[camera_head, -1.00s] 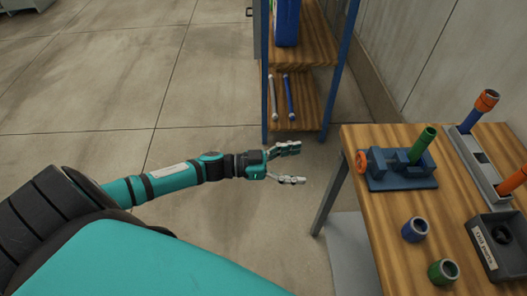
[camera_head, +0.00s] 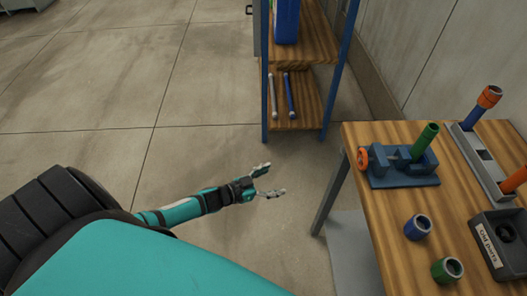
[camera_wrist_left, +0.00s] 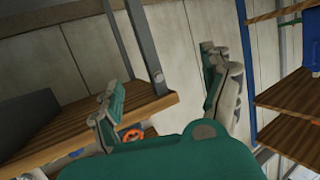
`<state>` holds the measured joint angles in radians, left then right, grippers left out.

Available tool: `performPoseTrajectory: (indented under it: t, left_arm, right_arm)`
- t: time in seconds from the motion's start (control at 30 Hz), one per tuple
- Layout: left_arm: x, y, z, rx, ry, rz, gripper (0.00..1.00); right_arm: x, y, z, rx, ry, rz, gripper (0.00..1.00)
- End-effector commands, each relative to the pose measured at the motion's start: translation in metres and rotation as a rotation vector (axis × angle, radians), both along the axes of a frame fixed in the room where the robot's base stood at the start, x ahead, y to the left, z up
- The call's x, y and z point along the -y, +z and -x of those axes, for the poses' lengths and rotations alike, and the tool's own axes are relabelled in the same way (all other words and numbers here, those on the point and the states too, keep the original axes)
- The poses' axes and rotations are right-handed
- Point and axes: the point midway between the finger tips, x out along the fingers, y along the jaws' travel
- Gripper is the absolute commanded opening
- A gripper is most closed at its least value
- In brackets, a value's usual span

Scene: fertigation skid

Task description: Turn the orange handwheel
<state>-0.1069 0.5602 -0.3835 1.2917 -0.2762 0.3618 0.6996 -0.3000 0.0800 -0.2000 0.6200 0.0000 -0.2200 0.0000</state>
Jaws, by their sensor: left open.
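The orange handwheel (camera_head: 363,158) is on the left end of a blue vise (camera_head: 401,170) near the far left corner of the wooden table. A green tube (camera_head: 425,141) stands tilted in the vise. My left gripper (camera_head: 267,181) is open and empty, in the air left of the table and apart from the handwheel. In the left wrist view, the handwheel (camera_wrist_left: 132,135) shows partly behind a finger of my left gripper (camera_wrist_left: 165,95). My right gripper is in neither view.
On the table (camera_head: 385,225) stand a blue ring (camera_head: 417,228), a green ring (camera_head: 447,270), a dark labelled box (camera_head: 497,245) and a grey rack (camera_head: 482,165) with tubes. A blue-framed shelf (camera_head: 297,95) stands behind. The floor between gripper and table is clear.

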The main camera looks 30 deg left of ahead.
Motion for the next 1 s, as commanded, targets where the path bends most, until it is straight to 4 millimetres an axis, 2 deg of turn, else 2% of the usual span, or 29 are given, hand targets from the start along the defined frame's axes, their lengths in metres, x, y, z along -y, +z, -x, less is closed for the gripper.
performPoseTrajectory:
  t: [0.03, 0.2, 0.4, 1.0]
  left_arm:
    - [-0.002, -0.010, 0.003, -0.016, 0.018, -0.007, 0.81]
    - [-0.010, -0.036, 0.012, -0.062, 0.064, -0.038, 0.81]
    - [-0.015, -0.053, 0.019, -0.094, 0.093, -0.058, 0.81]
    - [-0.016, -0.057, 0.021, -0.101, 0.099, -0.062, 0.81]
  right_arm:
    - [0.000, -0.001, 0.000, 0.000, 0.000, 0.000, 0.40]
    - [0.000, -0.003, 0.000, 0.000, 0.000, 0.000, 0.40]
    - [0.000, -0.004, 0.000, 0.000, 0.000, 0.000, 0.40]
    - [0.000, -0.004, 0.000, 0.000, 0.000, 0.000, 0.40]
